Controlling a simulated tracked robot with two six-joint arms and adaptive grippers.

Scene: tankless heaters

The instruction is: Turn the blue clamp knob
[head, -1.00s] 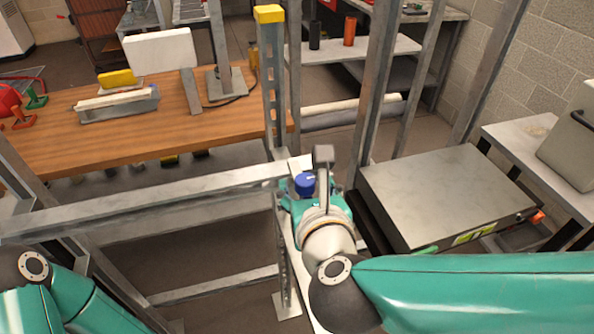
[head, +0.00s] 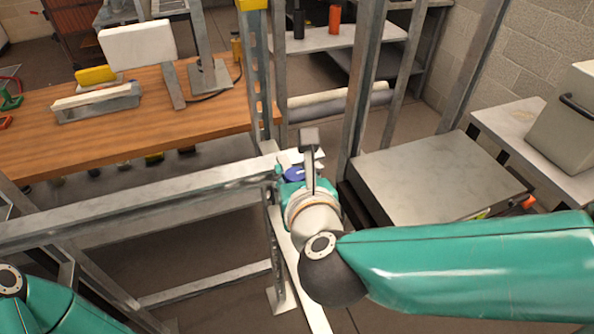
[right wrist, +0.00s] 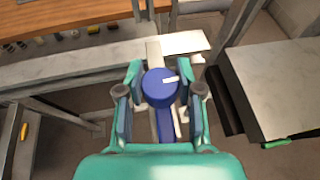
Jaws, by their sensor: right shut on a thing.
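The blue clamp knob (right wrist: 158,88) is a round blue cap with a white mark, in the middle of the right wrist view. In the head view the knob (head: 293,174) shows only in part, just behind my right gripper (head: 297,178). In the right wrist view my right gripper (right wrist: 160,92) has one teal finger on each side of the knob and is shut on it. A blue bar (right wrist: 165,125) extends below the knob between the fingers. My left gripper is outside the head view; only part of my left arm shows at the lower left.
A grey metal frame with a horizontal beam (head: 130,206) and uprights surrounds the knob. A wooden bench (head: 150,115) stands behind. A grey metal box (head: 440,178) is to the right, beside a side table with a beige case (head: 565,125).

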